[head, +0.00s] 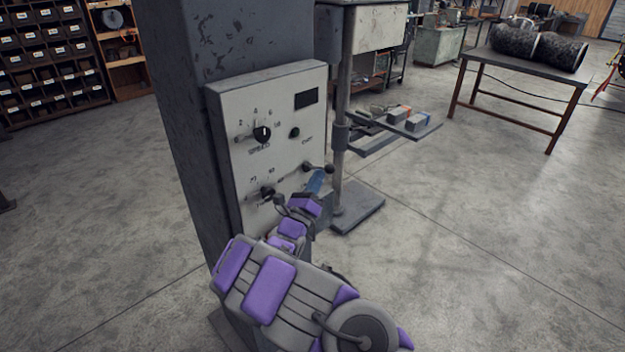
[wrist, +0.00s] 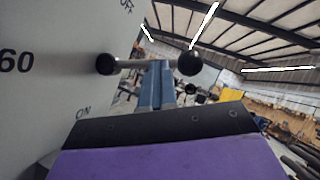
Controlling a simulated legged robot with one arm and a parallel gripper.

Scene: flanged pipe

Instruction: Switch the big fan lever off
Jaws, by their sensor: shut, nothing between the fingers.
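The big fan lever (head: 318,168) sticks out from the lower right of a pale control panel, with a black ball at its free end. In the wrist view the lever (wrist: 132,64) lies roughly level between the ON mark (wrist: 83,113) below and the OFF mark (wrist: 127,5) above. My gripper (head: 318,178) is shut and empty, its blue fingers pointing up just below the lever. In the wrist view the fingertips (wrist: 160,68) overlap the rod near the ball; I cannot tell whether they touch it.
The panel (head: 230,112) carries a speed knob (head: 262,133), a lower dial (head: 267,192) and a green button (head: 295,132). The floor in front is clear.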

